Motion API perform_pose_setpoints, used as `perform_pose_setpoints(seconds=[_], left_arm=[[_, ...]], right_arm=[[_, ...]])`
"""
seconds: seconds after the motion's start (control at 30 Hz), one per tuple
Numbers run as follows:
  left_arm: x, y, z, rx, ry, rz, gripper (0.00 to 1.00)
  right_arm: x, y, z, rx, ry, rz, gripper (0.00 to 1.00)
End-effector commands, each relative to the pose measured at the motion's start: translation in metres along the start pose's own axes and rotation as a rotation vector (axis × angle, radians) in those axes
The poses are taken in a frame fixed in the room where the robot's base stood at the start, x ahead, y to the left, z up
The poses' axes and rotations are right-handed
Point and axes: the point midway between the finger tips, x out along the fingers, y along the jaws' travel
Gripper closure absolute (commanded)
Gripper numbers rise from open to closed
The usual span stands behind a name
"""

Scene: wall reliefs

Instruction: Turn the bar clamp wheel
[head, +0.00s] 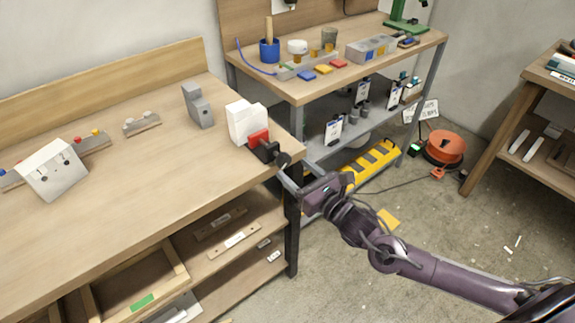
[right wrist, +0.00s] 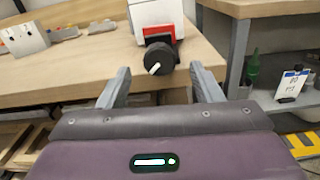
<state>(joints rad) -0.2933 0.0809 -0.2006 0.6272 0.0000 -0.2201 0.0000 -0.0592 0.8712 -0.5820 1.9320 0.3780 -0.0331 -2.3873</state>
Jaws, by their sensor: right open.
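The bar clamp wheel is a dark round knob with a pale pointer on its face, and it shows in the right wrist view (right wrist: 159,59). In the head view the clamp wheel (head: 281,159) is small and sits at the right edge of the wooden bench, partly beside my gripper. A red part (head: 259,137) and a white block (head: 245,121) stand behind it. My right gripper (head: 283,175) is open, in front of the wheel. In the right wrist view its grey fingers (right wrist: 160,86) stand left and right of the wheel, apart from it. My left gripper does not show.
The wooden bench (head: 130,200) also carries a white box (head: 54,170) and a grey block (head: 197,105). Shelves with trays lie under it. A second workbench (head: 298,91) with several small items stands behind. An orange cable reel (head: 445,147) is on the floor.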

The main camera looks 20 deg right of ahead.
Motion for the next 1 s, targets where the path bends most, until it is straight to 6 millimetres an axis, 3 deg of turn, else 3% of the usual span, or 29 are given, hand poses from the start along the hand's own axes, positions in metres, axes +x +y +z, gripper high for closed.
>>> perform_pose_setpoints(seconds=[0.23,0.6,0.93,1.0], left_arm=[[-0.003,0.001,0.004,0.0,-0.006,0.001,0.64],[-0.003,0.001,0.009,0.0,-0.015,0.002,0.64],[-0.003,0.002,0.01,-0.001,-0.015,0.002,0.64],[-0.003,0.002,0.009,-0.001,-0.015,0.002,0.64]], right_arm=[[0.032,0.0,0.001,0.002,-0.001,0.0,0.41],[0.037,0.0,-0.001,0.002,0.001,0.001,0.42],[0.037,0.0,-0.001,0.002,0.001,0.001,0.85],[0.037,0.0,-0.001,0.003,0.001,0.001,0.85]])
